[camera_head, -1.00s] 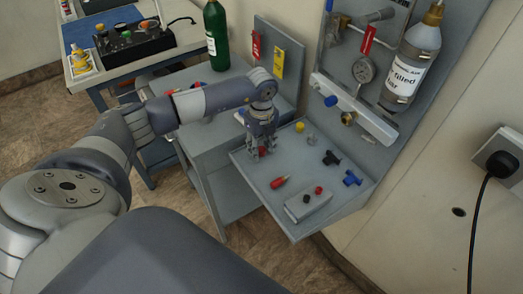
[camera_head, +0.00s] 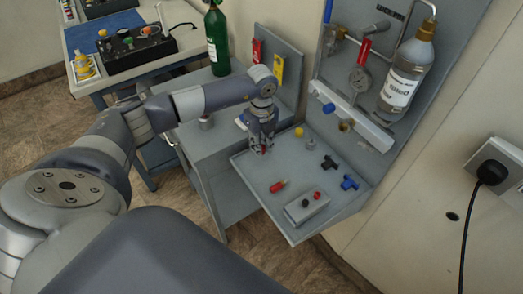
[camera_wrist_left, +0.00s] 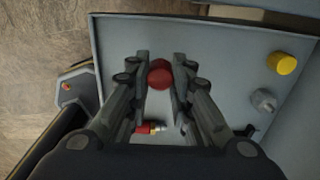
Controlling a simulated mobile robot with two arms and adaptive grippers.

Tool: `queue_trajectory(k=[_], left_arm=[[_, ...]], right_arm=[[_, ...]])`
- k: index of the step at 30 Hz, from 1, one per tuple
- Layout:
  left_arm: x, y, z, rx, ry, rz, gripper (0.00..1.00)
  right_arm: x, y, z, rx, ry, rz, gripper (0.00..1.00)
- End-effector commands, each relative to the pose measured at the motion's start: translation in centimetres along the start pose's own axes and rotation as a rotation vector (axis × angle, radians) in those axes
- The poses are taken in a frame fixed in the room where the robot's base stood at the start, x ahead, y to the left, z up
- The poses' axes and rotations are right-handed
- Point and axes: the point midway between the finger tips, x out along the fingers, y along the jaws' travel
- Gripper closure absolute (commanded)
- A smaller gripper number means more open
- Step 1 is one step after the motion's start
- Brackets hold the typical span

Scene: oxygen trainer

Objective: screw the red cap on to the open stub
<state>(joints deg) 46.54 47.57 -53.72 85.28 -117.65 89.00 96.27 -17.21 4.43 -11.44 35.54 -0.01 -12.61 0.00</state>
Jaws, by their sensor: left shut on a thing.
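My left gripper (camera_head: 263,148) is shut on the red cap (camera_head: 264,151) over the back left part of the grey tray (camera_head: 248,166). In the left wrist view the red cap (camera_wrist_left: 160,75) sits between the two fingertips (camera_wrist_left: 161,72), with the tray (camera_wrist_left: 220,45) below. The open stub appears to be the brass fitting (camera_head: 346,125) on the pale manifold bar, up and to the right of the gripper. The gripper is apart from it. My right gripper is not in view.
On the tray are a yellow cap (camera_head: 299,132), a grey fitting (camera_head: 311,144), a black fitting (camera_head: 329,163), a blue fitting (camera_head: 349,183), a red-handled tool (camera_head: 278,186) and a grey block (camera_head: 307,208). A gauge (camera_head: 360,78) and bottle (camera_head: 404,75) are on the panel.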

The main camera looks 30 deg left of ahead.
Motion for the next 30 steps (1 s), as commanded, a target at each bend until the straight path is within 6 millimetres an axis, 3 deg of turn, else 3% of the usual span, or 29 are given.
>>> queue_trajectory(k=[14,20,30], left_arm=[[-0.9,-0.2,-0.3,0.062,-0.001,-0.003,1.00],[-2.8,-0.9,-2.2,0.423,-0.002,-0.004,1.00],[-7.0,-1.1,-6.6,1.311,-0.004,-0.001,1.00]], right_arm=[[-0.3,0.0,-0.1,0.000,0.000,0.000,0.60],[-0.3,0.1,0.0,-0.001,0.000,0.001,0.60],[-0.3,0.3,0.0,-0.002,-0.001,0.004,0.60]])
